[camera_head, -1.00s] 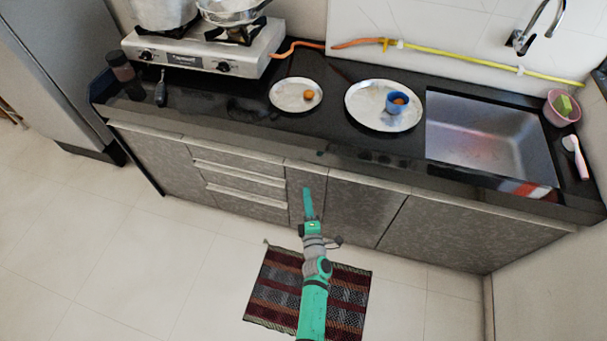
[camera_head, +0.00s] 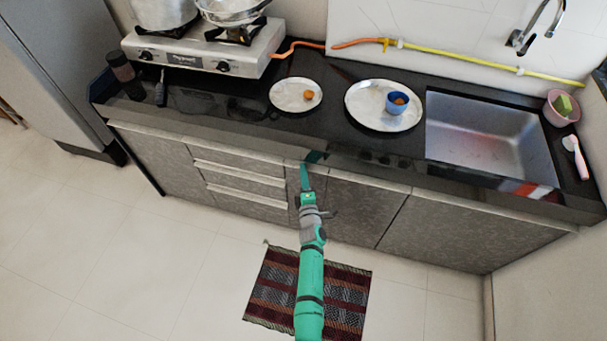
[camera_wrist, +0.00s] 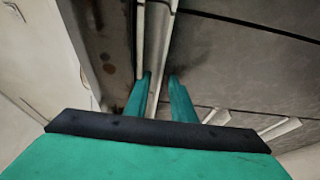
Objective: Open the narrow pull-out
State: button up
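The narrow pull-out (camera_head: 293,192) is a slim grey front between the stack of drawers and the wider cupboard door, under the dark counter. It looks closed, flush with its neighbours. My gripper (camera_head: 305,168) is at its top edge, and my green arm hides part of its front. In the wrist view my gripper (camera_wrist: 161,77) has its two green fingers apart, on either side of a pale handle strip (camera_wrist: 157,45). A gap shows between the right finger and the strip. Whether the left finger touches it I cannot tell.
Drawers (camera_head: 245,185) lie to the left and a cupboard door (camera_head: 365,210) to the right. The counter overhangs just above, with plates (camera_head: 360,112), a stove (camera_head: 205,50) and a sink (camera_head: 485,135). A striped mat (camera_head: 345,300) lies on the floor in front; the tiles around are clear.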

grip_shut()
dwell(1.4)
